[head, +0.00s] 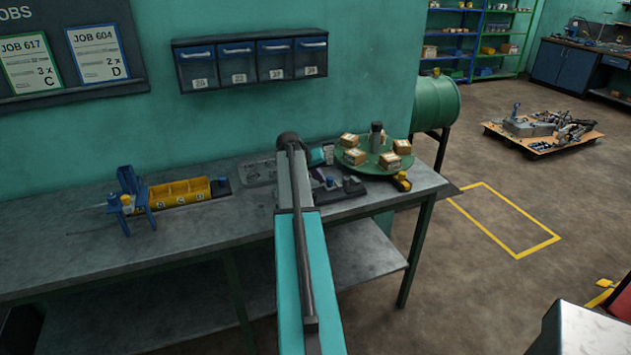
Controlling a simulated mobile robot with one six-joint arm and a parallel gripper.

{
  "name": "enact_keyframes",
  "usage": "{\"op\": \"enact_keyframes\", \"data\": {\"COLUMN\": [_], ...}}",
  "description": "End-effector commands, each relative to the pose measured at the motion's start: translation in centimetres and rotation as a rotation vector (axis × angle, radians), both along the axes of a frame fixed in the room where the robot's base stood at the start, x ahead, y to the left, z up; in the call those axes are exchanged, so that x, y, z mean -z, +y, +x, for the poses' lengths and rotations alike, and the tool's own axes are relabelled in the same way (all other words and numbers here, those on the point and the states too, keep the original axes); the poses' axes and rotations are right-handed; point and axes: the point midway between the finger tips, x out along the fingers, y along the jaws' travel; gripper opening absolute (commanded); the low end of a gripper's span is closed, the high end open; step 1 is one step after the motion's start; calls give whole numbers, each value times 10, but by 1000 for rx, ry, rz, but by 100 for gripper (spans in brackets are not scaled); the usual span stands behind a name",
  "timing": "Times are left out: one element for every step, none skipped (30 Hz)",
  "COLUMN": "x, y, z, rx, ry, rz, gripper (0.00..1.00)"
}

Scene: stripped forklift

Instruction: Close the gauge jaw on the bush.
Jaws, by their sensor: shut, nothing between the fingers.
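A low dark fixture (352,190) with a small blue knob (330,181) lies on the bench just right of my arm. It looks like the gauge, but its jaw is too small to make out. I cannot pick out the bush or tell whether the jaw touches it. My arm reaches from the bottom of the head view over the bench and covers part of the fixture's left side. My gripper's fingers do not show; they seem hidden behind the arm.
A green round tray (372,167) behind the fixture bears several small boxes and a dark bottle (376,134). A yellow-black item (402,181) lies near the bench's right end. The bench front (215,235) is clear.

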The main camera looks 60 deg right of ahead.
Motion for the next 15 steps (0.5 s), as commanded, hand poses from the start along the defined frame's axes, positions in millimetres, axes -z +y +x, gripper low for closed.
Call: {"op": "enact_keyframes", "data": {"x": [2, 2, 3, 3, 3, 3, 2, 2, 2, 1, 1, 0, 0, -1, -1], "y": [-7, -11, -16, -20, -24, -28, -31, -34, -36, -38, -39, -40, -41, -41, -41], "z": [-5, -7, -11, -14, -17, -20, -22, -24, -26, -28, -29, -30, -31, -31, -31], "rx": [2, 2, 3, 4, 4, 3, 2, 3, 2, 3, 3, 3, 4, 3, 4], "ry": [0, 0, 1, 0, 0, 1, 1, 2, 1, 2, 3, 4, 4, 4, 3], "rz": [-1, -1, -1, -1, -1, -1, -1, -1, -2, -3, -3, -5, -6, -7, -7], "gripper": [0, 0, 0, 0, 0, 0, 0, 0, 0, 0, 0, 0, 0, 0, 0]}}
